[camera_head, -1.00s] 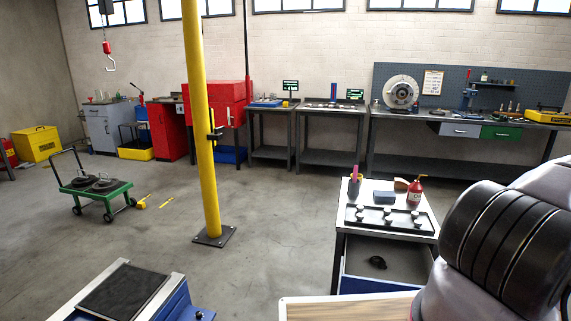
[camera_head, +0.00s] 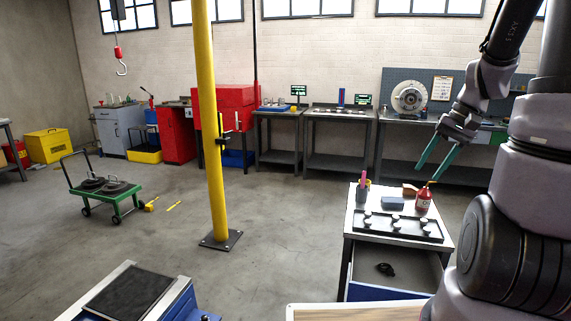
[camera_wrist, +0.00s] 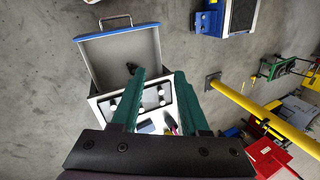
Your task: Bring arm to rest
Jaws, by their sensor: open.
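My arm is raised at the right of the head view. My gripper (camera_head: 430,174) has two green fingers that are spread apart with nothing between them. It hangs in the air above and behind the small white-topped cart (camera_head: 350,226). In the wrist view my gripper (camera_wrist: 158,80) points down over the cart, and its fingers hide part of the cart's top. The fingers look clear of the cart's contents.
The cart holds a black tray (camera_head: 403,229) of several pale knobs, a red bottle (camera_head: 424,199) and a pen cup (camera_head: 362,193). Its drawer (camera_head: 408,270) stands open with a small dark object inside.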

